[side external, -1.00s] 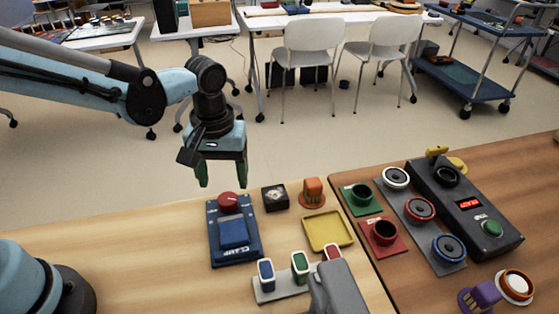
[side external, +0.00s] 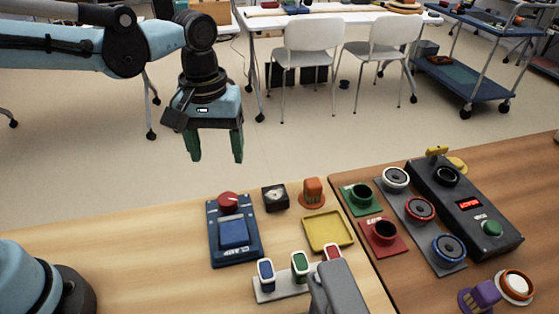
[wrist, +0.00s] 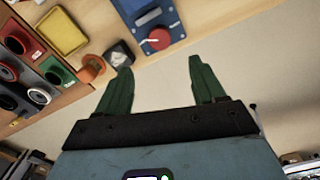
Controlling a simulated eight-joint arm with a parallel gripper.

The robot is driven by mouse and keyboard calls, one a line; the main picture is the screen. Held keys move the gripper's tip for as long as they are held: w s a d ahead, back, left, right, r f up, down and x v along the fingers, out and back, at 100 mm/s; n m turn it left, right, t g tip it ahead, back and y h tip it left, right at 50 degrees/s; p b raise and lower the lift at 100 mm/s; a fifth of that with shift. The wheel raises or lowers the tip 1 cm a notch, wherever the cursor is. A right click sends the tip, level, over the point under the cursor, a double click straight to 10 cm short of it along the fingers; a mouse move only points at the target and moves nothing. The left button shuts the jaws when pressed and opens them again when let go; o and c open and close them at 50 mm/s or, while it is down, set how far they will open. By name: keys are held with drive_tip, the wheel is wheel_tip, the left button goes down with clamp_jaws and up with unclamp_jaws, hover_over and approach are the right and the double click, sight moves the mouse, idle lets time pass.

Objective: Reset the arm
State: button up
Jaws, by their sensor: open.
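My gripper (side external: 217,158) hangs above and behind the far edge of the light wooden table, fingers pointing down. Its two green fingers are apart with nothing between them; they also show in the wrist view (wrist: 160,82). A blue clamp box (side external: 234,232) with a red knob (side external: 228,201) stands on the table in front of and below the gripper. In the wrist view the clamp box (wrist: 165,12) and red knob (wrist: 158,38) lie beyond the fingertips. The gripper touches nothing.
A black gauge (side external: 274,198), an orange piece (side external: 312,191) and a yellow tray (side external: 328,232) stand right of the clamp box. Several coloured parts stand in a rack (side external: 283,288) in front. Ring-shaped parts and a dark tester (side external: 463,207) occupy the brown table. Two white chairs stand behind.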

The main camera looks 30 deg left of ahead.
drive_tip(key=s+a+m+t, duration=0.5)
drive_tip(key=a+t, duration=0.2)
drive_tip(key=a, duration=0.4)
drive_tip(key=shift+s+f, duration=0.15)
drive_tip(key=shift+s, duration=0.05)
